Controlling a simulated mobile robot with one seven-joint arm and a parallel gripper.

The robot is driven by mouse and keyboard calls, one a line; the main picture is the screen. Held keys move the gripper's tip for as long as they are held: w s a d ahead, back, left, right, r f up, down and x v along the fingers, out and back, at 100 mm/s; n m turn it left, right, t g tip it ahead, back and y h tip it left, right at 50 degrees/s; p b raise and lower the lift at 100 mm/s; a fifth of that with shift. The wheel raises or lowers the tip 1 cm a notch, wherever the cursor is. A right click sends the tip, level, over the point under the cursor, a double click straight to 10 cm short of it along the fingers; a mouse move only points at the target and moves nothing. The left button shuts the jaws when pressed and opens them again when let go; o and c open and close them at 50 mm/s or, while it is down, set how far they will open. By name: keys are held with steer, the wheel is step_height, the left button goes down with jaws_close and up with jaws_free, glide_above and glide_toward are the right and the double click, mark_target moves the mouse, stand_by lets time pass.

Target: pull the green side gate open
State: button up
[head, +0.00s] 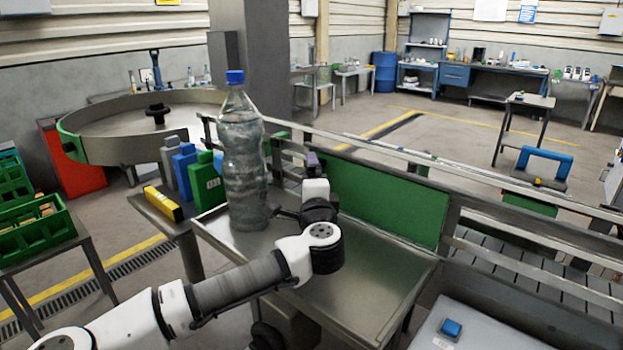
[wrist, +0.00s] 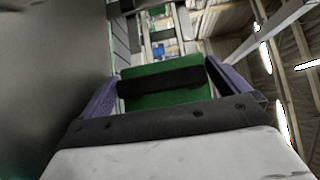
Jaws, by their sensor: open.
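A large green panel (head: 385,200), which looks like the side gate, stands upright along the far edge of the steel tray table (head: 350,285). My gripper (head: 313,160) is over that table, just left of the panel, and partly hidden by my own wrist. In the wrist view my gripper (wrist: 166,80) is open, with a purple finger on each side. A green surface with a dark bar across it (wrist: 160,89) shows between the fingers. I cannot tell whether the fingers touch it, or which part of the gate it is.
A tall clear bottle with a blue cap (head: 243,160) stands on the table, close left of my gripper. Green, blue and grey bottles (head: 195,175) and a yellow level (head: 163,203) are further left. A blue button (head: 451,328) is on a box at front right. Metal rails (head: 470,185) run behind the panel.

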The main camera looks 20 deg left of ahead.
steer(key=shift+w+a, duration=0.1)
steer(key=shift+w, duration=0.05)
steer(key=c, duration=1.1)
steer(key=shift+f, duration=0.1)
